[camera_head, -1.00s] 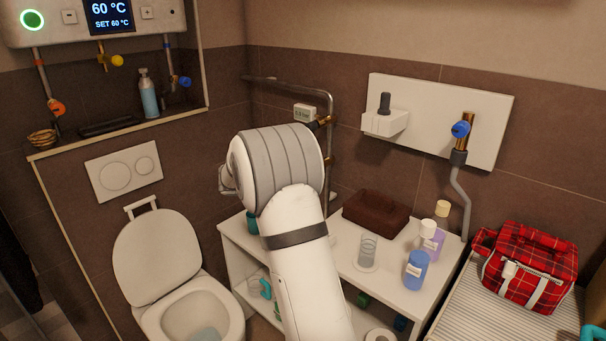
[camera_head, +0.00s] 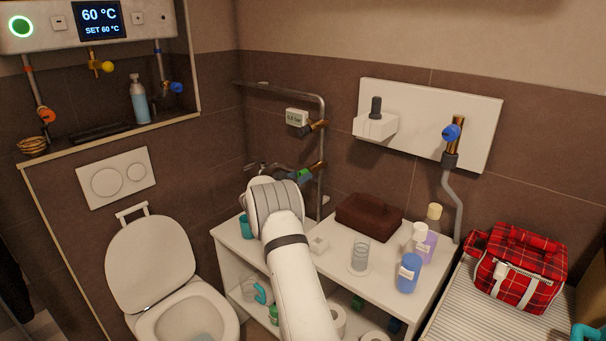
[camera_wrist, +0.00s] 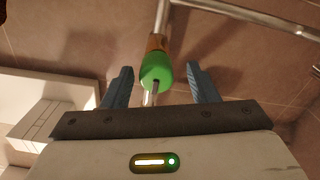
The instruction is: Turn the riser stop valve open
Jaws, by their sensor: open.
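The riser stop valve (camera_head: 304,175) has a green handle on a brass body on the grey corner riser pipe (camera_head: 322,148). In the wrist view, the green handle (camera_wrist: 156,70) stands between the two blue-grey fingers of my gripper (camera_wrist: 159,82), with a gap on each side. My gripper is open and holds nothing. In the head view, my wrist hides most of the gripper. A pale, narrow part shows below the green handle in the wrist view. I cannot tell the valve's turn position.
A small gauge (camera_head: 297,117) sits higher on the riser. A toilet (camera_head: 152,262) is left. A white wall panel (camera_head: 428,112) carries a blue-handled valve (camera_head: 452,132).

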